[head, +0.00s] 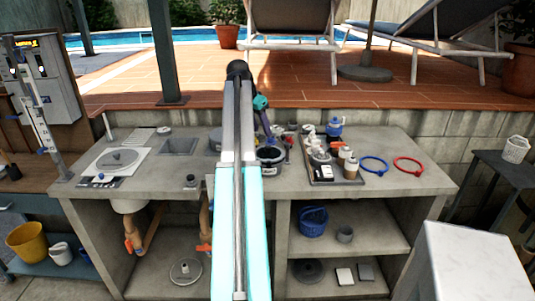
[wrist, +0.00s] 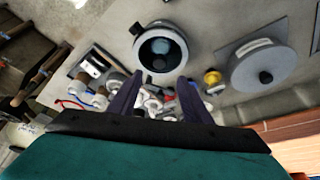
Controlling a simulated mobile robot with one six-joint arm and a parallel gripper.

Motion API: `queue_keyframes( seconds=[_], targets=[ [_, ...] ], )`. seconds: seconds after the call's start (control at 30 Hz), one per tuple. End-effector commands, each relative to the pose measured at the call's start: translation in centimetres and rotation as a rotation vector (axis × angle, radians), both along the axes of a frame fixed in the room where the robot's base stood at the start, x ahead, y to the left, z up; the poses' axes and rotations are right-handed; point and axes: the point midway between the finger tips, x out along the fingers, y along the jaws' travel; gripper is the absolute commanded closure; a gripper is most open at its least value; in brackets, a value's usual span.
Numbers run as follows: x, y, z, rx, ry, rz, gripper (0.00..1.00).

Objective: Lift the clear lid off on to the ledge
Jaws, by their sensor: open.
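A round grey housing (wrist: 160,30) sits on the concrete counter in the wrist view. Its dark round opening (wrist: 160,54) has a glassy look, which may be the clear lid; I cannot make out a separate lid edge. In the head view the housing (head: 270,155) is just below my gripper (head: 268,130), partly hidden by my arm. In the wrist view my gripper (wrist: 158,92) is open, its two dark fingers apart with nothing held between them. The fingers are above the counter, beside the housing in the picture. I cannot tell which surface is the ledge.
A grey disc with a knob (head: 117,159) lies at the counter's left. A tray (head: 350,180) of bottles and small parts stands to the right, with a blue ring (head: 375,165) and a red ring (head: 408,165) beyond. A block wall (head: 430,125) and tiled patio (head: 400,88) are behind.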

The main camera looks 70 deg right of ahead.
Motion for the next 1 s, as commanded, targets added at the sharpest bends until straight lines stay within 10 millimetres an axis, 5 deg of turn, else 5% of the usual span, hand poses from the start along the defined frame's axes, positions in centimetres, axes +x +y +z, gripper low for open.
queue_keyframes(
  seconds=[0.3, 1.0],
  targets=[
    [-0.5, -1.2, -3.4, 0.0, 0.0, 0.001, 0.56],
    [-0.7, -1.8, -5.1, 0.0, 0.001, 0.002, 0.56]
  ],
)
